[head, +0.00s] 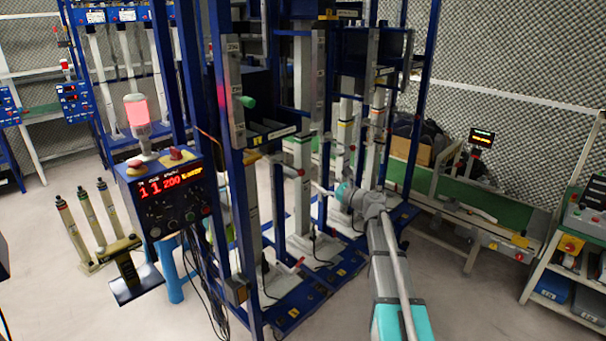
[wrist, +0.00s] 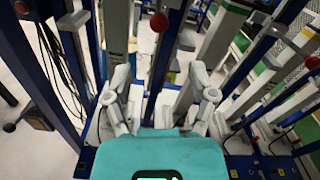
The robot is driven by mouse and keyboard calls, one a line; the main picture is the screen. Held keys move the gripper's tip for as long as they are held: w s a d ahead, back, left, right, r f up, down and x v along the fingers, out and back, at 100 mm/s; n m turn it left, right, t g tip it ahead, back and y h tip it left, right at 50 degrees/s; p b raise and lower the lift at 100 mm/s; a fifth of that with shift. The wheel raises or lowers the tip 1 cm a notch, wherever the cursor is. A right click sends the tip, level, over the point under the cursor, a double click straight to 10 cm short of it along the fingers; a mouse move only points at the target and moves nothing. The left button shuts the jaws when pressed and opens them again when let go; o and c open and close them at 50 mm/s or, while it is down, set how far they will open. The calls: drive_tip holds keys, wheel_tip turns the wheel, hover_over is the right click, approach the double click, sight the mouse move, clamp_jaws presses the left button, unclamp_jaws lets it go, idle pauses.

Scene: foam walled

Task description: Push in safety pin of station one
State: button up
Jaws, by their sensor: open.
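The blue-framed test station (head: 240,190) stands in the middle of the head view. A rod with a red ball knob (head: 300,172) sticks out of its front upright; I cannot tell for sure that it is the safety pin. A green knob (head: 248,101) sits higher on the left column. My gripper (head: 328,190) reaches in between the uprights, partly hidden in the head view. In the wrist view my gripper (wrist: 160,82) has its fingers spread with nothing held. A red ball knob (wrist: 159,22) shows beyond the fingers, apart from them.
A control box (head: 168,192) with a red display and lit red lamp stands left of the station. Blue posts (wrist: 170,60) and hanging cables (wrist: 70,75) are close around my gripper. A green-topped conveyor (head: 460,215) runs behind at right.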

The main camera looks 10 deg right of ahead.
sight(304, 173)
drive_tip(key=x, duration=1.2)
drive_tip(key=shift+w, duration=0.1)
clamp_jaws()
